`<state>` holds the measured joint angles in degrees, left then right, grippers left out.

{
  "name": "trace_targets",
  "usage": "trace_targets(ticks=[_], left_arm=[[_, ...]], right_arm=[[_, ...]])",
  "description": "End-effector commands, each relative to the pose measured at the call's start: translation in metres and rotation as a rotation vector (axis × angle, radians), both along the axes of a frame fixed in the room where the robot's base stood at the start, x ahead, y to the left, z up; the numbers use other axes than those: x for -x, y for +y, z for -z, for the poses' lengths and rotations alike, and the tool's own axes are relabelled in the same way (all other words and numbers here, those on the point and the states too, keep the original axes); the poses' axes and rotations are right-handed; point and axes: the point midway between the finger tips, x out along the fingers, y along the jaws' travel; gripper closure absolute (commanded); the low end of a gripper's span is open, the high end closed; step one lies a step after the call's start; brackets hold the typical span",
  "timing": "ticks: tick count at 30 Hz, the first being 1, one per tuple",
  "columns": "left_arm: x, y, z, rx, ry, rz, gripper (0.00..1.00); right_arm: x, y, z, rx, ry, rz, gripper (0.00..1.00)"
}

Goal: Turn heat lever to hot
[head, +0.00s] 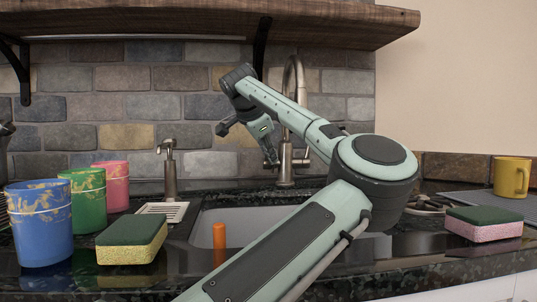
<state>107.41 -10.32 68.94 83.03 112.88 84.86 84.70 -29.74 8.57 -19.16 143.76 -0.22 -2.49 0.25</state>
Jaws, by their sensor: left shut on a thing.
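The metal sink faucet (286,170) stands behind the basin, with a tall curved spout that my arm partly hides. A side handle (303,161) shows on the right of its base. My left gripper (271,161) points down at the left side of the faucet base, its fingertips shut at the heat lever there. The fingers cover that lever, so its angle cannot be made out. My right gripper is not in view.
Blue (40,222), green (88,198) and pink cups (113,183) stand at left beside a green-yellow sponge (131,240). A soap dispenser (170,170) stands behind the sink (205,221), which holds an orange cylinder (219,240). A pink-green sponge (484,224) and yellow mug (511,177) are right.

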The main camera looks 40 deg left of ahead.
Motion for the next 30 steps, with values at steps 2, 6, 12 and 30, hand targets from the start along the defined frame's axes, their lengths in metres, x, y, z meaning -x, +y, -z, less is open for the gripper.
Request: trace_targets(ticks=[2,6,12,30], left_arm=[[0.0,-0.0006,0.0085,0.01,0.013,0.002,1.0],[0.0,-0.0006,0.0083,0.01,0.013,0.002,1.0],[0.0,-0.0005,0.0081,0.01,0.013,0.002,0.75],[0.002,-0.0008,-0.0006,0.002,0.001,0.0,0.67]], right_arm=[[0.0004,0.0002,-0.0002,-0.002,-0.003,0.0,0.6],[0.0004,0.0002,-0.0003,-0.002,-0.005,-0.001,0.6],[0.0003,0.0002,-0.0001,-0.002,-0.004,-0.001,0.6],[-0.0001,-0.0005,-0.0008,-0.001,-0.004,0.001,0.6]])
